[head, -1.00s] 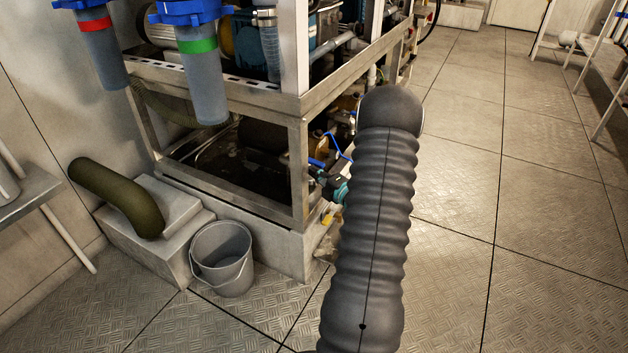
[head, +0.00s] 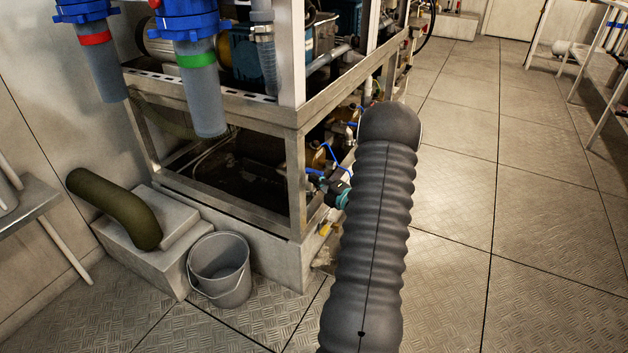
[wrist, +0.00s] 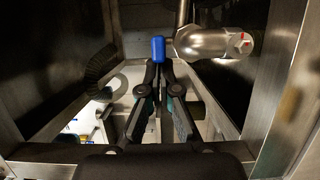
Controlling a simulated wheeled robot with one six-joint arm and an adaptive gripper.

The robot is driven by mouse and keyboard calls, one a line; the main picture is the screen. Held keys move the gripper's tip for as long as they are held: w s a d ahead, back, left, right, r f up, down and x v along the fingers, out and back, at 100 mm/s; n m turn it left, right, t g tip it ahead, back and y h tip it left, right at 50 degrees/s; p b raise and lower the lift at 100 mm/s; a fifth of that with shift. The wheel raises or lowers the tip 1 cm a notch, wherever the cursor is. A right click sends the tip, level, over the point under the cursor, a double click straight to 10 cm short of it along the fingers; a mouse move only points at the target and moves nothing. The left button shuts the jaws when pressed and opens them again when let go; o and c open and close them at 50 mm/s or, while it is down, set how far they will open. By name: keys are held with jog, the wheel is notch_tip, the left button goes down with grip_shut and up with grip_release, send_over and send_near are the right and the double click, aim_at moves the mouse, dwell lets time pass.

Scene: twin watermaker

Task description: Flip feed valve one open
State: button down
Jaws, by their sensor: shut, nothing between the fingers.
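A blue valve handle (wrist: 158,48) stands upright just beyond my fingertips in the wrist view. A silver metal pipe fitting with a red mark (wrist: 212,43) lies to its right. My gripper (wrist: 159,76) has its two dark fingers drawn together, tips just below the blue handle; whether they touch it I cannot tell. In the head view my gripper (head: 335,190) is beside the lower corner of the frame, partly hidden by my arm. Blue handles (head: 338,160) show close by it. Which one is feed valve one I cannot read.
The steel skid frame (head: 297,170) has posts and rails close around the gripper. A grey bucket (head: 219,270) stands on the floor by the plinth. A green hose (head: 115,205) bends down at the left. The floor to the right is clear.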

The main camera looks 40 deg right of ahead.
jog(key=shift+d+r+h, duration=0.15)
jog(key=shift+d+h, duration=0.15)
jog(key=shift+d, duration=0.2)
jog(key=s+a+p, duration=0.1)
jog(key=s+a, duration=0.2)
jog(key=s, duration=0.8)
jog(key=shift+s, duration=0.2)
